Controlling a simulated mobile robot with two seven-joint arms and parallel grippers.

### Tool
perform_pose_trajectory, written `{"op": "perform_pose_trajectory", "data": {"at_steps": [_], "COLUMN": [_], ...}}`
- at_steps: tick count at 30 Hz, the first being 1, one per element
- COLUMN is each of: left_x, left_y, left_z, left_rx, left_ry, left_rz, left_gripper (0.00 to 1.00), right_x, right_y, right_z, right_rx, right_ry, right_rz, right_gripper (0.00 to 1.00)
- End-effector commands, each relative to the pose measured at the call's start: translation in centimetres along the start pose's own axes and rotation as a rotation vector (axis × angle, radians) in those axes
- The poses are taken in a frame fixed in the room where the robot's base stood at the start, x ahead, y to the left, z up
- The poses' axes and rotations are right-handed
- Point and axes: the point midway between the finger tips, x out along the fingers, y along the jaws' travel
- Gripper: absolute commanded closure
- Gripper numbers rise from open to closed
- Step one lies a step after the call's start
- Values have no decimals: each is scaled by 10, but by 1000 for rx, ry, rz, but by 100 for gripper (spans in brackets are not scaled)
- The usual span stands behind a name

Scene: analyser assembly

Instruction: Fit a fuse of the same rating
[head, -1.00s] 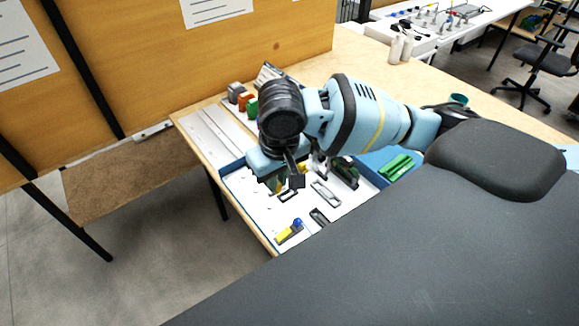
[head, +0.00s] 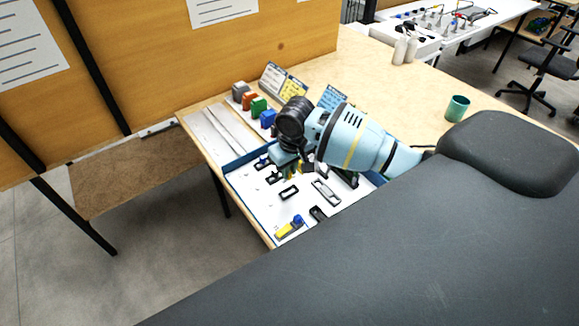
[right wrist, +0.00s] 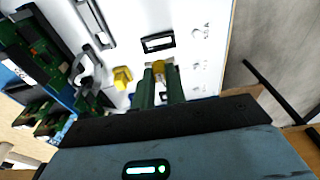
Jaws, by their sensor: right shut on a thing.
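My right gripper (head: 291,172) is low over the white panel (head: 252,200) inside the blue-edged tray. In the right wrist view its two dark green fingers (right wrist: 160,82) are closed on a small yellowish piece, apparently a fuse (right wrist: 158,67); its rating cannot be read. A black rectangular frame (right wrist: 158,42) lies on the panel just beyond the fingertips and also shows in the head view (head: 289,192). A separate yellow part (right wrist: 122,77) is left of the fingers. Printed labels run along the panel's right side. My left gripper is out of view.
Grey, orange, green and blue blocks (head: 258,106) stand behind the tray, with sign cards (head: 284,81). A yellow part with a blue knob (head: 290,228) is at the tray's front. Green circuit boards (right wrist: 40,55) are at left in the wrist view. A teal cup (head: 457,108) stands farther right.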

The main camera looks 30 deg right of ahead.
Motion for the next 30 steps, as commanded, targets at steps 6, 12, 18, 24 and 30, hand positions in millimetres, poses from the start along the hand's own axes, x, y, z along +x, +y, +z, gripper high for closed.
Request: {"op": "perform_pose_trajectory", "data": {"at_steps": [6, 12, 18, 24, 30], "left_x": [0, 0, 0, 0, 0], "left_y": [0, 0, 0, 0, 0], "left_z": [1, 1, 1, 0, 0], "left_rx": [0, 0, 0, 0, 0], "left_ry": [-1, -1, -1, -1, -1], "left_rz": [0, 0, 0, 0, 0], "left_gripper": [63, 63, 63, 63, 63], "right_x": [17, 30, 37, 37, 37], "right_y": [0, 0, 0, 0, 0], "right_z": [3, 4, 5, 5, 5], "right_rx": [0, 1, 1, 0, 0], "right_ry": [-3, -2, -2, -1, -1], "right_rz": [1, 0, 0, 0, 0], "right_gripper": [100, 100, 100, 100, 100]}}
